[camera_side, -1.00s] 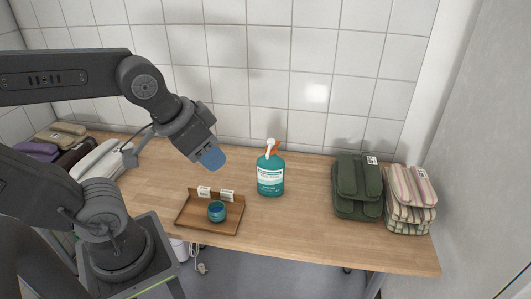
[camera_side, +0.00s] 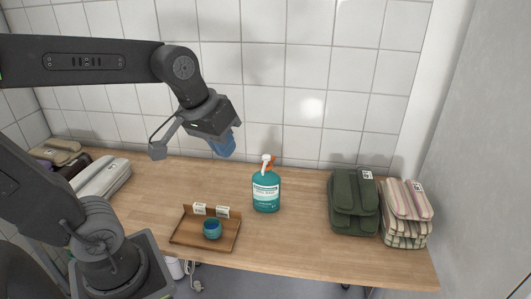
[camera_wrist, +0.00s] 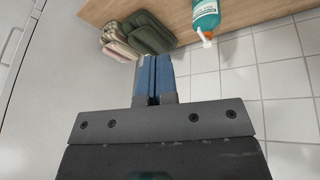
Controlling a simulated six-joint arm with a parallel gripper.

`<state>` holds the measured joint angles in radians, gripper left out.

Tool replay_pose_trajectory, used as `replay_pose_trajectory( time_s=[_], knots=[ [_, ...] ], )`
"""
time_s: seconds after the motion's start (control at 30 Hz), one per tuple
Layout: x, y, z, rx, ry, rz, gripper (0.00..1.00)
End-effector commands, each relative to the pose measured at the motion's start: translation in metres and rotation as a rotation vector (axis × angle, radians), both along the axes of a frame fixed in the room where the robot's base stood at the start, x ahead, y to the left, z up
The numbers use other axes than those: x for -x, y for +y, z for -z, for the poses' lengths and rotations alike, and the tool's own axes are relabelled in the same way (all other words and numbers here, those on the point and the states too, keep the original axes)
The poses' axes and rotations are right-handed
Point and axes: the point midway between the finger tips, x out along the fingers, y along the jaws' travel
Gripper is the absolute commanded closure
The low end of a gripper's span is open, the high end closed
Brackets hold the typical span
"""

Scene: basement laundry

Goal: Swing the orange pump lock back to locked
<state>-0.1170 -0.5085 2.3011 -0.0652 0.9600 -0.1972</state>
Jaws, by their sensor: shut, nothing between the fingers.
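The teal pump bottle (camera_side: 265,190) stands upright on the wooden table, with a white label, a white pump head (camera_side: 266,158) and the orange lock (camera_side: 273,162) at its neck.
A wooden tray (camera_side: 188,241) with a small blue-teal jar (camera_side: 211,229) and two white cards sits left of the bottle. The tiled wall is behind. Table between bottle and green stack is clear.

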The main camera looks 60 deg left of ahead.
Motion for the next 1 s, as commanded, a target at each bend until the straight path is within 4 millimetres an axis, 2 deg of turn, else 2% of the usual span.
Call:
replay_pose_trajectory(
  time_s=[0.03, 0.3, 0.47, 0.6, 0.8, 1.0],
  knots=[
    [-0.016, 0.009, -0.002, 0.034, 0.028, -0.076, 1.0],
    [-0.09, 0.06, -0.003, 0.225, 0.146, -0.481, 1.0],
    [-0.13, 0.101, 0.009, 0.334, 0.213, -0.721, 1.0],
    [-0.161, 0.142, 0.027, 0.43, 0.273, -0.934, 1.0],
    [-0.192, 0.205, 0.064, 0.562, 0.359, -1.227, 1.0],
    [-0.205, 0.255, 0.099, 0.662, 0.427, -1.451, 1.0]
  ],
)
